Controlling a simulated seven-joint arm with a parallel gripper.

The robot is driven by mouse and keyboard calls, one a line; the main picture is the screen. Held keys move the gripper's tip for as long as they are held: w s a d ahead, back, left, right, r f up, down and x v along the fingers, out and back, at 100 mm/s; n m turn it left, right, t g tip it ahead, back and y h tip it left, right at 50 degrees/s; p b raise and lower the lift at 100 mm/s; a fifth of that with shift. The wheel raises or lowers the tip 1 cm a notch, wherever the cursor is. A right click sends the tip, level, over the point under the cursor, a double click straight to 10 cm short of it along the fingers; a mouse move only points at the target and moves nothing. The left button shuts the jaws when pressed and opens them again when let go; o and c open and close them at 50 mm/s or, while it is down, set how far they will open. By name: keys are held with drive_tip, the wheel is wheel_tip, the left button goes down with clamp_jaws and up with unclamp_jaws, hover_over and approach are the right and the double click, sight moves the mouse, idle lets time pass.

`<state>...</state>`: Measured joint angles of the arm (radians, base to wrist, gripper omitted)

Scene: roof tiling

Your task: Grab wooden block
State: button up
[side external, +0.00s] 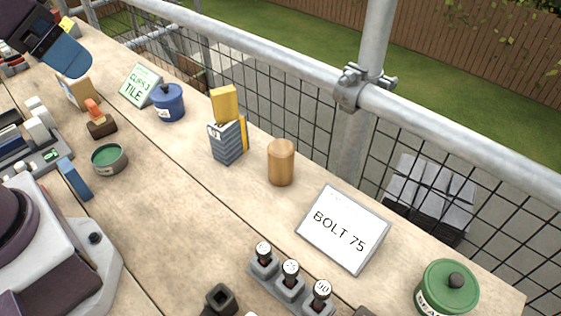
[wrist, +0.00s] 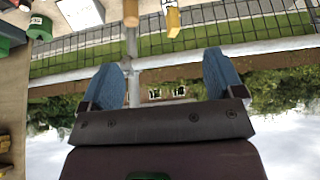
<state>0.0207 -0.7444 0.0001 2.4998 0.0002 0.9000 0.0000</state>
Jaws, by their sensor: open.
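A tan, wood-coloured block (side external: 77,92) with a pale front face stands on the plank table at the upper left in the side view. A light-brown wooden cylinder (side external: 281,162) stands upright near the table's middle; it also shows at the top of the wrist view (wrist: 131,12). I cannot tell for certain which is the wooden block. My gripper (side external: 74,62) is above the table at the upper left, close to the tan block in the picture. In the wrist view my gripper (wrist: 170,85) has its two blue fingers wide apart with nothing between them.
A yellow block (side external: 224,103) sits on a grey striped box (side external: 228,142). A blue pot (side external: 168,103), a green tin (side external: 109,158), an orange-handled tool (side external: 101,121), and a BOLT 75 sign (side external: 343,229) stand around. A metal railing (side external: 300,68) runs along the far edge.

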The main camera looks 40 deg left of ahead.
drive_tip(key=w+d+f+m+g+y, duration=0.15)
drive_tip(key=d+f+m+g, duration=0.25)
drive_tip(key=f, duration=0.4)
drive_tip(key=m+t+y, duration=0.5)
drive_tip(key=m+t, duration=1)
drive_tip(key=m, duration=1.3)
hover_over(276, 163)
drive_tip(key=v, duration=0.5)
wheel_tip(276, 163, down, 15)
wheel_tip(276, 163, down, 7)
drive_tip(key=shift+w+f, duration=0.1)
drive_tip(key=shift+f, duration=0.1)
drive_tip(key=shift+w+a+r, duration=0.2)
drive_tip(key=shift+w+a, duration=0.15)
drive_tip(key=shift+w, duration=0.4)
drive_tip(key=shift+x, duration=2.95)
